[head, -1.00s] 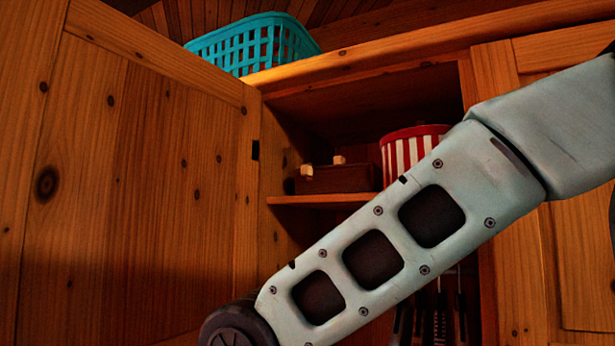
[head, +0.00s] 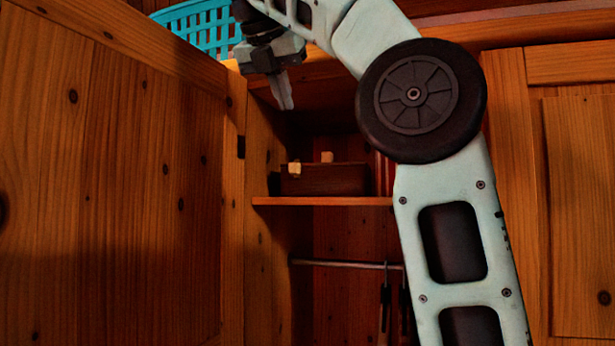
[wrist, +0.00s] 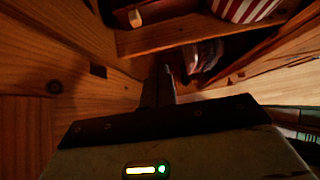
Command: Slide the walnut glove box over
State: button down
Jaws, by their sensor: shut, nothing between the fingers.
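The walnut glove box (head: 340,181), dark brown with two pale wooden pieces showing at its top, sits on the wardrobe's upper shelf (head: 320,201), toward the left. In the wrist view the box (wrist: 168,10) is partly visible at the top edge, with one pale piece in front. My gripper (head: 286,98) points down, above and slightly left of the box in the head view, apart from it. Its fingers (wrist: 165,90) are together with nothing between them. My arm covers the right part of the shelf in the head view.
A red-and-white striped container (wrist: 243,8) stands right of the box. The open wardrobe door (head: 120,190) is at left. A turquoise basket (head: 205,28) sits on top of the wardrobe. A hanging rail (head: 340,264) runs below the shelf.

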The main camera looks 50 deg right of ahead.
jog(key=b, duration=0.4)
send_near(321, 180)
jog(key=f, duration=0.6)
jog(key=shift+w+a+f, duration=0.2)
jog(key=shift+w+f, duration=0.1)
jog(key=shift+w, duration=0.1)
jog(key=d, duration=0.1)
jog(key=w+d+p, duration=0.1)
jog(key=d, duration=0.1)
jog(key=shift+w, duration=0.1)
jog(key=shift+w+d+f, duration=0.1)
jog(key=shift+w+d, duration=0.1)
jog(key=shift+d, duration=0.25)
jog(key=d+p, duration=0.1)
jog(key=w+d+p, duration=0.1)
jog(key=d+p, duration=0.1)
jog(key=w+d+p, duration=0.1)
jog(key=d, duration=0.1)
jog(key=shift+r+p, duration=0.25)
jog(key=shift+p, duration=0.15)
jog(key=shift+w+d+f, duration=0.2)
jog(key=shift+d+f, duration=0.05)
jog(key=shift+d, duration=0.15)
